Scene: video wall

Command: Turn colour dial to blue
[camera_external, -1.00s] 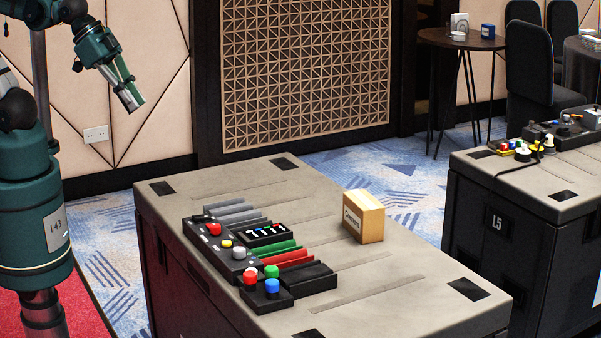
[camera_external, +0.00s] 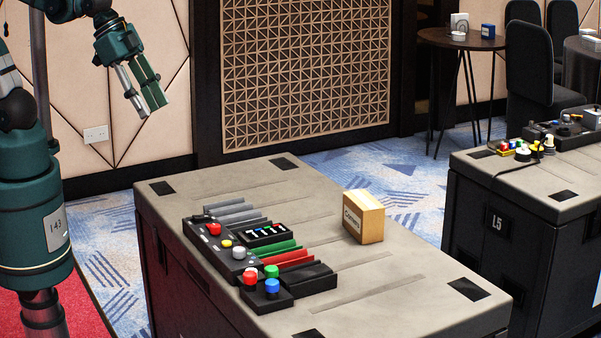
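A black control panel (camera_external: 218,250) lies on the near grey-topped case, with a red knob (camera_external: 214,229), a yellow knob (camera_external: 226,243) and a white knob (camera_external: 238,253). At its front end, a small black box bears red (camera_external: 250,277), green (camera_external: 271,271) and blue (camera_external: 272,286) caps. I cannot tell which of these is the colour dial, nor its setting. My gripper (camera_external: 152,108) hangs in the air at upper left, well away from the panel and tilted down to the right. Its two fingers look apart, with nothing between them.
A box (camera_external: 363,217) with a printed label stands on the case top (camera_external: 400,270) right of the panel. Coloured sliders and strips (camera_external: 285,250) lie between. A second case (camera_external: 510,190) with more controls stands at right. The air between gripper and panel looks clear.

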